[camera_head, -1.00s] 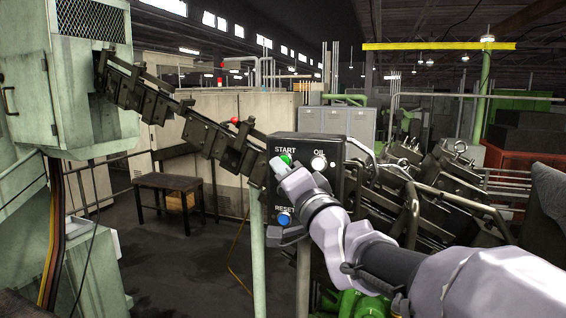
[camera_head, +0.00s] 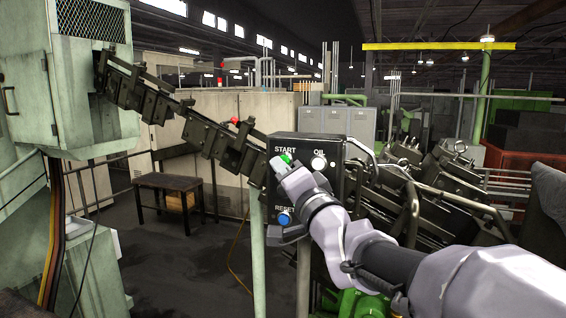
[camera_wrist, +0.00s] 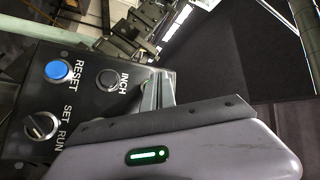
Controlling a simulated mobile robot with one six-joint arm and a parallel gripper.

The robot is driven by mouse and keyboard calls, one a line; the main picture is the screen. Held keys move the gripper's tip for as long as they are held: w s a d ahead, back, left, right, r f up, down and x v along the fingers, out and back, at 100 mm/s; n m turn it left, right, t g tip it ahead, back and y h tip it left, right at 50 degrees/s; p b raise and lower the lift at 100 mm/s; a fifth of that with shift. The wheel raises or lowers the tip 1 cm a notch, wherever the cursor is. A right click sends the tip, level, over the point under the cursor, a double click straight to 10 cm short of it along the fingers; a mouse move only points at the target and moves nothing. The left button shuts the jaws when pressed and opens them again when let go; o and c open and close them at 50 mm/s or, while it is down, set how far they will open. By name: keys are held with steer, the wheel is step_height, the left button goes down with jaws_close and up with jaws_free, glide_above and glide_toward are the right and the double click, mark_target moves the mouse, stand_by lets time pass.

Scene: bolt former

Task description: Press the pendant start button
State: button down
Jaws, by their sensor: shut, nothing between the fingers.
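The pendant (camera_head: 330,184) is a dark box on a post in the middle of the head view. Its green start button (camera_head: 288,158) shows partly, just above my gripper (camera_head: 279,167), whose tip is in front of the panel below the START label. I cannot tell whether the tip touches the button. The blue reset button (camera_head: 284,219) is lower down and also shows in the wrist view (camera_wrist: 57,71). In the wrist view my gripper (camera_wrist: 152,92) is shut and empty at the panel, and the start button is hidden.
A white OIL lamp (camera_head: 318,162) sits right of the start button. The wrist view shows a black INCH button (camera_wrist: 107,80) and a SET/RUN selector (camera_wrist: 42,126). A dark chute (camera_head: 185,122) runs behind the pendant. A small table (camera_head: 168,182) stands at the left.

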steer(key=shift+w+d, duration=0.15)
steer(key=shift+w, duration=0.25)
